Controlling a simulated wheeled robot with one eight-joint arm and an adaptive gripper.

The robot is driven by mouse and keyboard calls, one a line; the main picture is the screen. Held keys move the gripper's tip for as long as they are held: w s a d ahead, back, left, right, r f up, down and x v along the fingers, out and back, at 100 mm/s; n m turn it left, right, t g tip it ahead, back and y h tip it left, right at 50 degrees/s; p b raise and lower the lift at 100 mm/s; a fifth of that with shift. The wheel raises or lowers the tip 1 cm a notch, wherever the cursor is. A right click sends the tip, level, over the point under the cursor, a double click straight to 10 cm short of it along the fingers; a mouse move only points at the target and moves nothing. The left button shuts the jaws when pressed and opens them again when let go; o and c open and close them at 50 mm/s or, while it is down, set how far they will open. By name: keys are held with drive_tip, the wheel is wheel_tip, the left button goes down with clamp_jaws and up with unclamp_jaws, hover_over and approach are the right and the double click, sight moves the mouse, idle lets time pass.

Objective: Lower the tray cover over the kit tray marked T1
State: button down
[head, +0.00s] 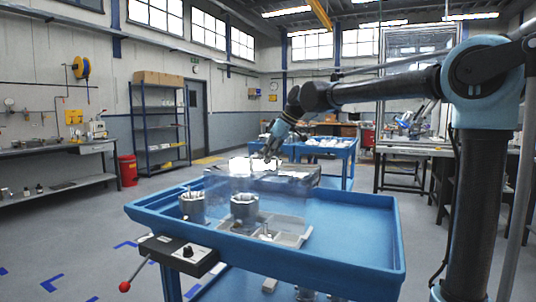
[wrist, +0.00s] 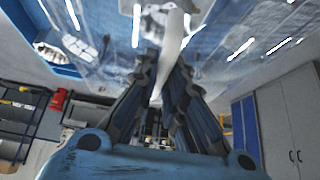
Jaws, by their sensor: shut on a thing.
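A clear tray cover (head: 290,178) hangs above the far part of the blue cart in the head view. My gripper (head: 268,160) is at its top, shut on it. In the wrist view my gripper (wrist: 163,68) has its fingers closed around a pale handle, with the see-through cover (wrist: 95,50) spread beyond. A light grey kit tray (head: 290,234) with compartments lies on the cart top, lower and nearer than the cover. Its T1 mark cannot be read. Part of the tray is hidden behind a metal housing.
Two metal cylindrical housings (head: 193,206) and (head: 244,209) stand at the left of the blue cart (head: 365,222), by the kit tray. The cart's right side is bare. A control box (head: 178,254) with a red-knobbed lever is on its front left. Another blue table (head: 330,150) stands behind.

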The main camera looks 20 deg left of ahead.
wheel_tip(320, 180, down, 8)
idle(1.2)
drive_tip(key=shift+f, duration=0.45)
idle(1.0)
drive_tip(key=c, duration=1.6)
unclamp_jaws()
drive_tip(key=v, duration=1.2)
